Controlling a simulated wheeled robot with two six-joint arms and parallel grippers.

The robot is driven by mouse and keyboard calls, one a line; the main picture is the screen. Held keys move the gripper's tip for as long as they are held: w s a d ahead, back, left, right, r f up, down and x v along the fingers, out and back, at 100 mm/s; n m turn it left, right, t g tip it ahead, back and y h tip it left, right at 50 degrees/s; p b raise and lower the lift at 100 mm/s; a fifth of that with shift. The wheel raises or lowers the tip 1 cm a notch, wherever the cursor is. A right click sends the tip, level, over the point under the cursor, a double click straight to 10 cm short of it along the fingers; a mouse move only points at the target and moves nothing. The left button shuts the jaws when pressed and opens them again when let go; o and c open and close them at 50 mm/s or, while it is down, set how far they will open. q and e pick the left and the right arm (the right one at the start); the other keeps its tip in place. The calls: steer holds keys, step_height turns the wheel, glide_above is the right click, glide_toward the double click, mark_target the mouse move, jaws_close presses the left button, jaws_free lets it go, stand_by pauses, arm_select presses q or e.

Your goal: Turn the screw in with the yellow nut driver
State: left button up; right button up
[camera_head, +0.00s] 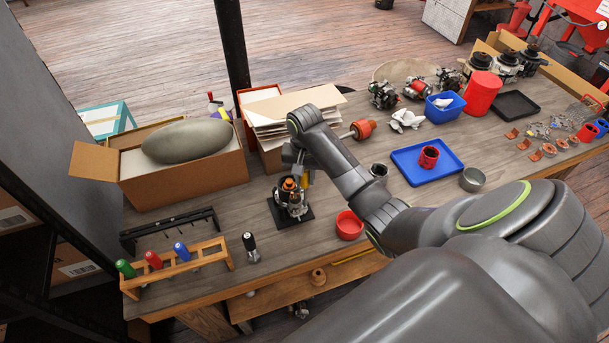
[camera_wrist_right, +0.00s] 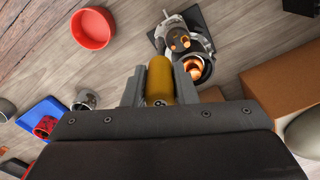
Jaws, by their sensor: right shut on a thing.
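My right gripper (camera_head: 301,163) is shut on the yellow nut driver (camera_wrist_right: 160,75). In the right wrist view its yellow handle sits between the two fingers. In the head view only a small yellow part of the driver (camera_head: 304,180) shows below the gripper. The driver is above or at the alternator part (camera_head: 291,203), a metal housing with copper-orange pieces on a black base plate (camera_head: 279,218). The housing also shows in the right wrist view (camera_wrist_right: 201,45), just beyond the driver. I cannot make out the screw or the driver's tip. My left gripper is not in view.
A wooden rack (camera_head: 205,259) with green, red and blue handled drivers stands front left. A red bowl (camera_head: 349,224) is right of the housing. Cardboard boxes (camera_head: 195,185) stand behind. A blue tray (camera_head: 408,170) lies farther right.

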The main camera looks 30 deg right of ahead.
steer(key=n, duration=0.5)
steer(key=shift+n, duration=0.3)
steer(key=n, duration=0.5)
steer(key=shift+d+n, duration=0.1)
steer(key=shift+n, duration=0.2)
steer(key=n, duration=1)
steer(key=shift+d, duration=0.1)
steer(key=shift+f, duration=0.25)
steer(key=shift+f, duration=0.25)
